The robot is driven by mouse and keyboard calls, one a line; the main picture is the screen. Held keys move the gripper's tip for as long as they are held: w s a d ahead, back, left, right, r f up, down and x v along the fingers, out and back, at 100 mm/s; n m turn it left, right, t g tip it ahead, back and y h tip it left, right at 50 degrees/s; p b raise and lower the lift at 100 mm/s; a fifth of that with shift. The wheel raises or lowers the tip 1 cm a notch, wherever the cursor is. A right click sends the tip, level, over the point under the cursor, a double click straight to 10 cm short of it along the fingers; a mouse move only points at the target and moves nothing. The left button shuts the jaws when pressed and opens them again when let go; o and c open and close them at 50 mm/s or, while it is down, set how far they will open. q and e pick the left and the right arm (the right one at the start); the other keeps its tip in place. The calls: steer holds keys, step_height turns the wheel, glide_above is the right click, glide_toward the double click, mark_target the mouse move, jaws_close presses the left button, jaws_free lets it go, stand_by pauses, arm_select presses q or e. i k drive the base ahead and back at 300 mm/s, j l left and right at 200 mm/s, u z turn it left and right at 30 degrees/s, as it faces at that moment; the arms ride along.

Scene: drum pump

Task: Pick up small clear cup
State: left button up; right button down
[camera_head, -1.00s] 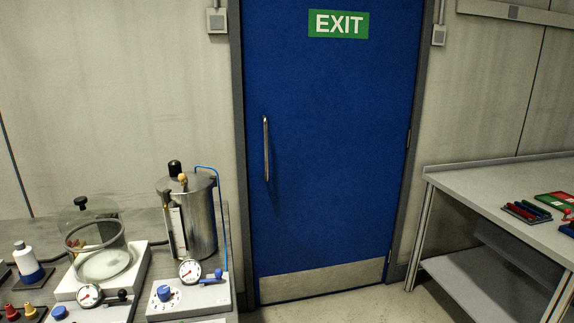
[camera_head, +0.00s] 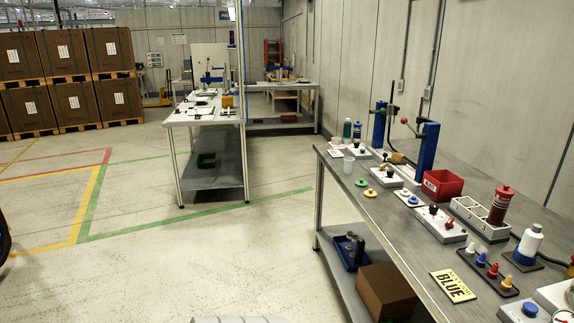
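A small pale, see-through cup (camera_head: 348,165) appears to stand near the far left corner of the grey workbench (camera_head: 345,205) on the right. It is small in the picture, so its details are hard to tell. Neither of my grippers is in view.
The bench also holds a red bin (camera_head: 442,184), a red bottle (camera_head: 500,205), a white bottle (camera_head: 528,244) and a yellow BLUE sign (camera_head: 453,286). Another bench (camera_head: 205,115) stands farther back. Stacked brown boxes (camera_head: 70,75) are at the far left. The floor between is open.

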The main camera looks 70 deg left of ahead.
mark_target(348, 166)
steer(key=u, duration=2)
steer(key=z, duration=0.25)
steer(key=i+j+z, duration=0.25)
steer(key=z, duration=0.15)
steer(key=i+j+z, duration=0.25)
steer(key=z, duration=0.2)
steer(key=j, duration=0.1)
